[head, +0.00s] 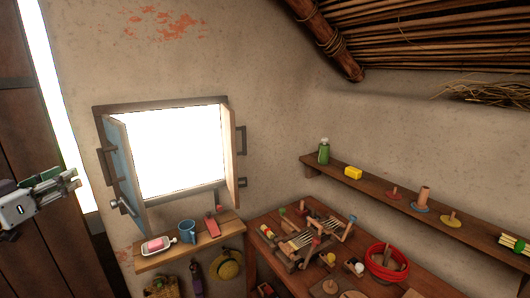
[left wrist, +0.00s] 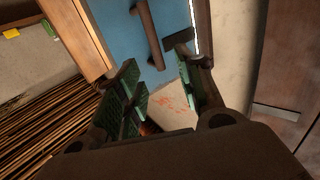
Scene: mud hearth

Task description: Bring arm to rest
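My left gripper (head: 62,180) is at the left edge of the head view, raised beside the open window and apart from it. In the left wrist view its two green-padded fingers (left wrist: 163,95) stand apart with nothing held between them. The blue shutter (head: 127,160) stands swung open on the window's left side; it also shows past the fingers in the left wrist view (left wrist: 128,30). My right gripper is in neither view.
A small shelf (head: 200,247) under the window holds a soap dish (head: 158,246), a blue mug (head: 188,231) and a red item. A workbench (head: 262,227) with tools and a red basket (head: 376,268) stands right. A wall shelf (head: 370,190) runs above it. A dark door is left.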

